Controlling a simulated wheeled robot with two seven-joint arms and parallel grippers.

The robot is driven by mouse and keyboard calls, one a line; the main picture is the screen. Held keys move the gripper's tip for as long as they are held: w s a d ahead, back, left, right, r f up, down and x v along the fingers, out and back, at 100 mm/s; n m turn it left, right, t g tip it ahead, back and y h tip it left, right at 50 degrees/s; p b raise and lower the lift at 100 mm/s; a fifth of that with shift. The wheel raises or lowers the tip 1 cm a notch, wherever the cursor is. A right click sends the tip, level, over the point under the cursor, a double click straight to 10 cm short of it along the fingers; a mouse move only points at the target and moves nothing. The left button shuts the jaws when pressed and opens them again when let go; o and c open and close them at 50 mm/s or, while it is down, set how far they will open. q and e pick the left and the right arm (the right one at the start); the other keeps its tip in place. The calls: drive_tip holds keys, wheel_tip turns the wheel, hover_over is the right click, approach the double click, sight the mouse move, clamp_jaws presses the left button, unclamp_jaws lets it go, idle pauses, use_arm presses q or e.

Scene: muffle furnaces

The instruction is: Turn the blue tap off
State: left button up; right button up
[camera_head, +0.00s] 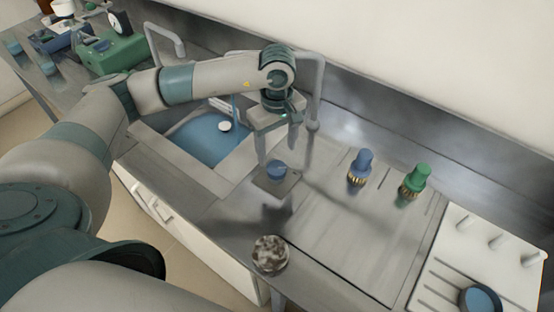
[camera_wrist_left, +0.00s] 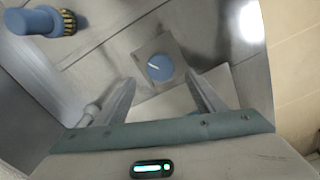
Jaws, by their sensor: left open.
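The blue tap (camera_head: 277,170) is a round blue knob on a small square plate set in the metal counter, right of the sink. My right gripper is not in view.
The sink (camera_head: 208,140) holds blue water, and a grey faucet (camera_head: 318,85) rises behind it. A blue-topped fitting (camera_head: 362,165) and a green-topped one (camera_head: 415,180) stand to the right. A speckled round object (camera_head: 270,253) is at the front edge. A white pegged rack (camera_head: 455,255) is far right.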

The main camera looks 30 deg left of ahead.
sight(277, 168)
use_arm(q)
drive_tip(key=shift+f+p, duration=1)
drive_tip(key=shift+f, duration=2.5)
drive_tip(key=c, duration=1.1)
